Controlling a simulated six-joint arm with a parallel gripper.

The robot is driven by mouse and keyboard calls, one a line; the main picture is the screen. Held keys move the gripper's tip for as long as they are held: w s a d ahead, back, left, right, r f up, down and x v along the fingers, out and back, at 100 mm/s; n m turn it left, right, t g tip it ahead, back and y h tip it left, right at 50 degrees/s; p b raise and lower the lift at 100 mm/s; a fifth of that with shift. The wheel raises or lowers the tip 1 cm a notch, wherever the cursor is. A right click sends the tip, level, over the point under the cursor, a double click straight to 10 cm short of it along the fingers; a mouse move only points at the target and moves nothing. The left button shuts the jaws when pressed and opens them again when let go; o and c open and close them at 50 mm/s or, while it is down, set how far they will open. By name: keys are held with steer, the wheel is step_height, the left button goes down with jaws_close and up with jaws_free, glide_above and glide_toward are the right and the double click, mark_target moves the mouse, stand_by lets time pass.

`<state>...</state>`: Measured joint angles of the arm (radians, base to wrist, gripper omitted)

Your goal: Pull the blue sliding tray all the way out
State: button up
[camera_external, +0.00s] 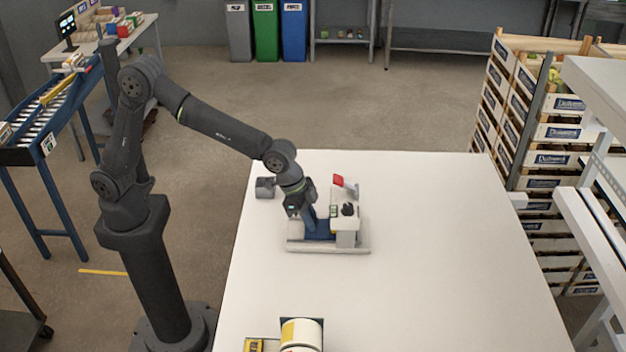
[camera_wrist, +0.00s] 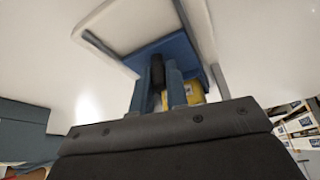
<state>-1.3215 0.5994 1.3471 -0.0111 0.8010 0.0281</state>
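The blue sliding tray (camera_external: 321,230) is part of a small white station (camera_external: 346,228) on the white table. Its blue surface also shows in the wrist view (camera_wrist: 180,50), beside the station's white base plate. My gripper (camera_external: 311,221) points down at the left part of the tray. In the wrist view, the two blue-grey fingers of my gripper (camera_wrist: 158,88) stand on either side of a dark upright knob (camera_wrist: 157,68) at the tray. Whether the fingers press on the knob is not clear. How far out the tray is cannot be told, as my arm partly covers it.
A red-tipped lever (camera_external: 339,181) and a black knob (camera_external: 348,209) are on the station. A small grey block (camera_external: 265,187) lies to its left. A roll device (camera_external: 301,334) stands at the table's front edge. The table's right side is clear.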

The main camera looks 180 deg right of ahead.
jaws_close()
steer(key=d, duration=1)
steer(key=shift+d, duration=0.2)
steer(key=o, duration=0.7)
jaws_free()
steer(key=shift+o, duration=0.3)
steer(key=shift+d+r, duration=0.1)
steer(key=shift+r, duration=0.25)
steer(key=v, duration=1.6)
steer(key=shift+d+r, duration=0.15)
steer(key=shift+r, duration=0.2)
steer(key=shift+s+f, duration=0.1)
